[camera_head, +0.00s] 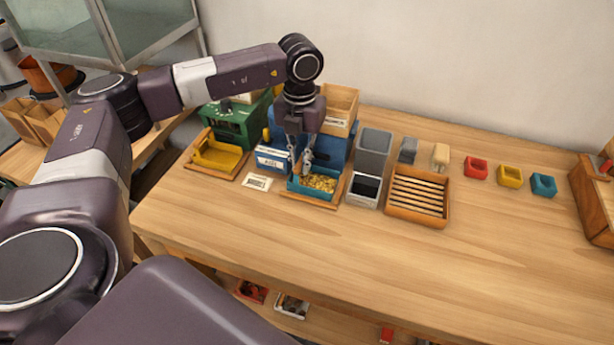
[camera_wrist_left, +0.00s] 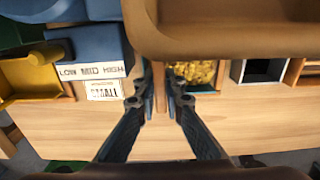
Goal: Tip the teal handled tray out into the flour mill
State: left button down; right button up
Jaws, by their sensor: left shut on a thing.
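The teal tray (camera_head: 312,191) holds yellow pieces and sits low in front of a blue machine (camera_head: 328,150) with a wooden hopper (camera_head: 340,103). My left gripper (camera_head: 301,166) points down at the tray's left side, shut on its tan handle. In the left wrist view the fingers (camera_wrist_left: 161,98) close around a tan bar, with the yellow-filled teal tray (camera_wrist_left: 205,90) just to the right. The fingers hide part of the handle. I cannot tell for certain which machine is the flour mill. My right gripper is out of view.
A green machine (camera_head: 238,125) with a yellow tray (camera_head: 218,155) stands left. A grey bin (camera_head: 374,150) and a slatted wooden tray (camera_head: 417,195) stand right. Small red (camera_head: 477,171), yellow (camera_head: 510,176) and teal (camera_head: 543,185) cups sit further right. The table's front is clear.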

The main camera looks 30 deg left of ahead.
pick_arm(q)
jog(key=shift+r+p, duration=1.7)
jog(key=shift+r, duration=0.85)
